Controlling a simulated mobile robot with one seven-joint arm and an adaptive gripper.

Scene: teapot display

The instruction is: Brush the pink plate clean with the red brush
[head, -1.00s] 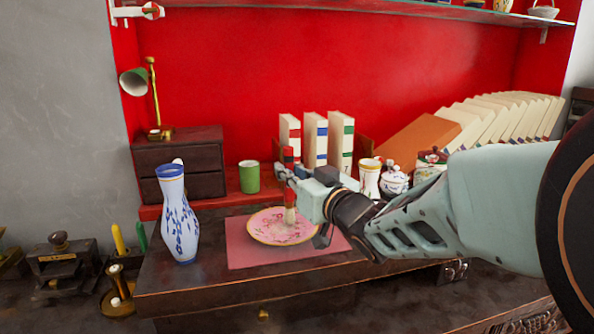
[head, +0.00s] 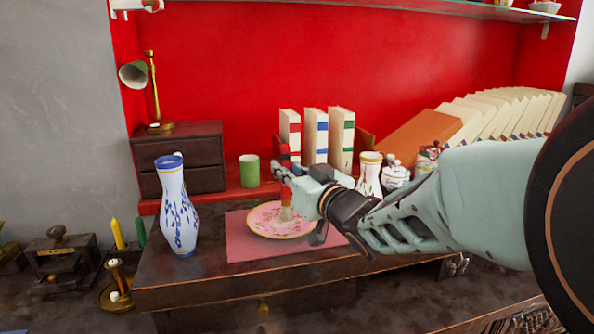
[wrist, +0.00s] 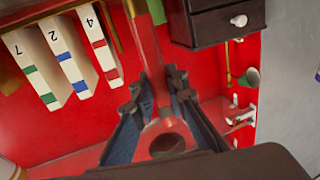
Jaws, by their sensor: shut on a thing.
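The pink plate (head: 264,222) with a gold rim and a floral pattern lies on a pink mat (head: 240,247) on the dark desk. The red brush (head: 284,157) is upright in my gripper (head: 288,174), with its pale bristles (head: 286,214) down at the plate's right part. I cannot tell whether the bristles press on the plate. The plate is not in the wrist view.
A blue and white vase (head: 178,215) stands left of the mat. A green cup (head: 249,171) and upright books (head: 316,137) stand behind. A floral vase (head: 369,174) and lidded jars (head: 396,178) are close to my arm at right. The desk's front strip (head: 200,285) is clear.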

